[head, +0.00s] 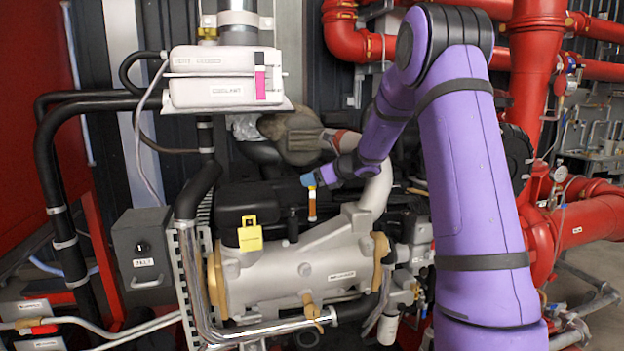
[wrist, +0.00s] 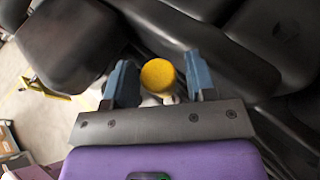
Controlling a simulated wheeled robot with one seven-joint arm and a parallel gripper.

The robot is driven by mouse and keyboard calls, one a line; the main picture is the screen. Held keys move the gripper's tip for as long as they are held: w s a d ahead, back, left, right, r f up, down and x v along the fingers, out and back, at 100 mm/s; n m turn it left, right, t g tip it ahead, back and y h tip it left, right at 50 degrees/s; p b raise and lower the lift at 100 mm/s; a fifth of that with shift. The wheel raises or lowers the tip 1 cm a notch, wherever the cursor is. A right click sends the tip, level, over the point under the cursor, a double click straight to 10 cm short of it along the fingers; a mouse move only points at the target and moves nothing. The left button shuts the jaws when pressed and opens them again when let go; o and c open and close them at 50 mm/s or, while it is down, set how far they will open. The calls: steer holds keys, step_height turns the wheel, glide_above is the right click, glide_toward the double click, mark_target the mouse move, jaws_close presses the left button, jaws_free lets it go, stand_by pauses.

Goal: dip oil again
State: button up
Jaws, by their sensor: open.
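My gripper (head: 309,180) is above the engine in the head view, its blue fingers pointing left. The lower end of the stick is hidden behind the pale engine cylinder.
The pale cylinder (head: 295,272) lies in front of the handle. A yellow cap (head: 250,235) is to the left, with a white coolant tank (head: 222,80) above. Dark hoses and engine covers (wrist: 215,35) crowd the fingers. Red pipes (head: 540,70) stand on the right.

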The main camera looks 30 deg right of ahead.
steer(key=v, duration=1)
steer(key=shift+s+d, duration=0.15)
steer(key=shift+s, duration=0.05)
steer(key=shift+r, duration=0.1)
steer(key=s+a+r+n+g, duration=0.2)
steer(key=s+a+n+g, duration=0.1)
steer(key=s+a+n, duration=0.6)
steer(key=s+a+r+n+g, duration=0.3)
steer(key=s+a+n, duration=0.35)
steer(key=a, duration=0.45)
steer(key=s+a+f+n+h, duration=0.1)
steer(key=s+n+h, duration=0.2)
steer(key=s+n, duration=0.4)
steer(key=s+a+f+n+h, duration=0.1)
steer(key=s+a+n+h, duration=0.1)
steer(key=s+n, duration=0.5)
steer(key=s+h, duration=0.1)
steer(key=s, duration=0.5)
steer(key=shift+s+f+n+g, duration=0.25)
steer(key=shift+f+n+g, duration=0.05)
steer(key=shift+f+n, duration=0.1)
steer(key=shift+a, duration=0.2)
